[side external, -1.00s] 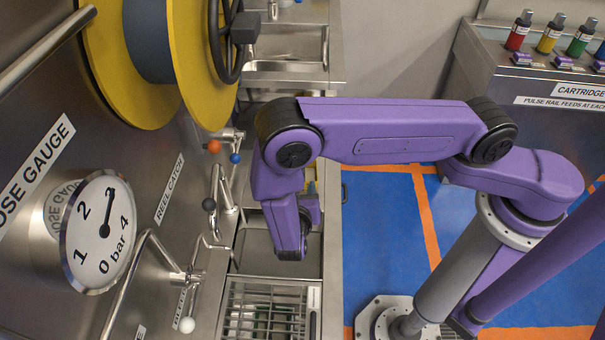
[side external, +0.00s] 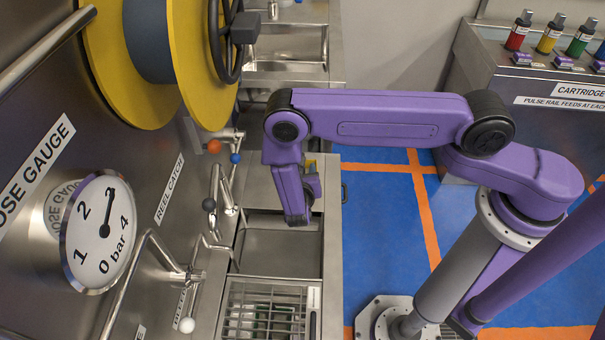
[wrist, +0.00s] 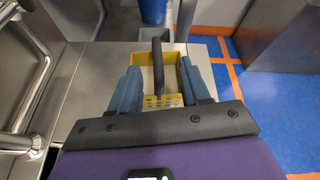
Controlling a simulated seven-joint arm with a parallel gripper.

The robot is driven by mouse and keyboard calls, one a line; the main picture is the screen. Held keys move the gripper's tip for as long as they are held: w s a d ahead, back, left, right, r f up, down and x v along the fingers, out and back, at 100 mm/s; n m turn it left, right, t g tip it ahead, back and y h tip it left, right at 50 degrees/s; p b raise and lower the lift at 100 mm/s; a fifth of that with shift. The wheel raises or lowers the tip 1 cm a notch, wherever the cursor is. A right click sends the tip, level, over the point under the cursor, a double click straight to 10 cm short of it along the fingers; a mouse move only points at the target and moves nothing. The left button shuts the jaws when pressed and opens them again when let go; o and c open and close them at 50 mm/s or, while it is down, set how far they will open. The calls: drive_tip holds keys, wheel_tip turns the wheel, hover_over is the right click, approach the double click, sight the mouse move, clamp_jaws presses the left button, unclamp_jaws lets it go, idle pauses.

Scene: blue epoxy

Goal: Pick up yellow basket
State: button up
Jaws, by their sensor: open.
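The yellow basket (wrist: 147,101) stands on the steel counter in the wrist view, with a dark upright handle (wrist: 158,66) rising over its middle. My gripper (wrist: 160,65) is open, its two blue fingers spread to either side of the handle and overlapping the basket's sides in the picture. Nothing shows as gripped, and I cannot tell the height of the fingertips above the basket. In the side external view my wrist hangs over the counter and hides most of the basket; the fingertips are not clear there.
A sink basin (side external: 277,250) and a wire rack (side external: 262,312) lie nearer along the counter. Bent steel pipes and valve levers (side external: 222,190) stand close on the left. The yellow hose reel (side external: 125,60) is above. Blue floor (side external: 385,200) is clear to the right.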

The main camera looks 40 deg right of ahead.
drive_tip(key=shift+x, duration=2.7)
drive_tip(key=shift+w+a+f, duration=0.1)
clamp_jaws()
